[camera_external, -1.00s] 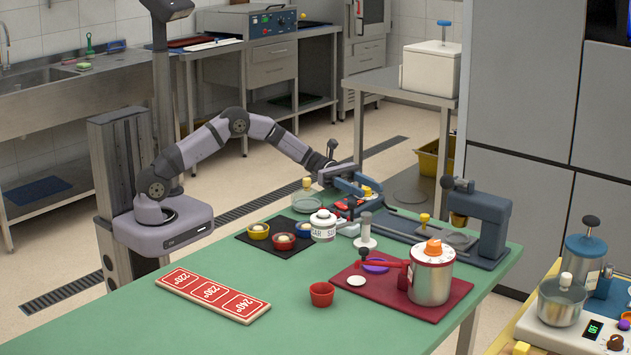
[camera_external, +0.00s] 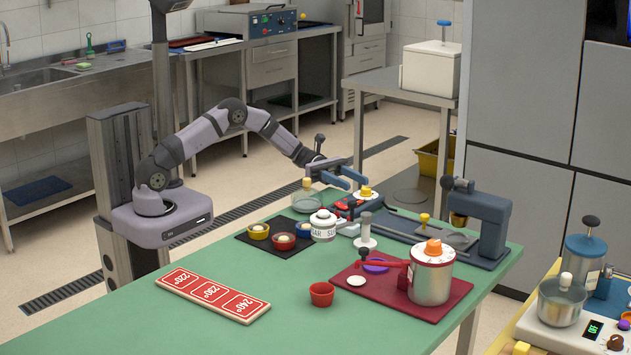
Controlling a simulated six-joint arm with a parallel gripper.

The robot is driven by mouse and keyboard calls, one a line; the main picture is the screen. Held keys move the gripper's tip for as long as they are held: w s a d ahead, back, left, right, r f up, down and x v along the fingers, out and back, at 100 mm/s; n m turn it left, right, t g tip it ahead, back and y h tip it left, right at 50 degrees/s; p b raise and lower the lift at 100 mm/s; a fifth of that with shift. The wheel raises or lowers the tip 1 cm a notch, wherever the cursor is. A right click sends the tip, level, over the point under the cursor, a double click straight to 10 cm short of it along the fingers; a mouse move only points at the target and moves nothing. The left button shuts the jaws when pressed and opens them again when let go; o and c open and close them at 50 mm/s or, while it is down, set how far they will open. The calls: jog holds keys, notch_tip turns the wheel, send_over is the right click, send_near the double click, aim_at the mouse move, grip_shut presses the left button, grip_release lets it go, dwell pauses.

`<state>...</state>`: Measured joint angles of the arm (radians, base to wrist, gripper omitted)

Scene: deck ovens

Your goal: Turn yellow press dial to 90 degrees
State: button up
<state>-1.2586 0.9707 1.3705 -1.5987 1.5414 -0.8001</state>
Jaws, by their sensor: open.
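A dial with a yellow knob on a white disc (camera_external: 366,192) sits at the far side of the green table, on a dark unit with red parts. A second small yellow knob (camera_external: 424,217) stands on the blue base of the press (camera_external: 478,220). My gripper (camera_external: 358,180) is open, its blue fingers just above and to the left of the white-disc dial, apart from it as far as I can tell. Nothing shows between the fingers. The dial's angle marks are too small to read.
A white sugar jar (camera_external: 323,226), a white stand (camera_external: 365,232) and small bowls on a black mat (camera_external: 255,243) stand near the dial. A pot with an orange knob (camera_external: 432,272) is on a red board (camera_external: 385,300).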

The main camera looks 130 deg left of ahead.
aim_at(366, 188)
jog(key=shift+s, duration=0.25)
jog(key=shift+p+x, duration=0.4)
jog(key=shift+x, duration=3.3)
jog(key=shift+c, duration=0.4)
jog(key=shift+f, duration=0.1)
jog(key=c, duration=1)
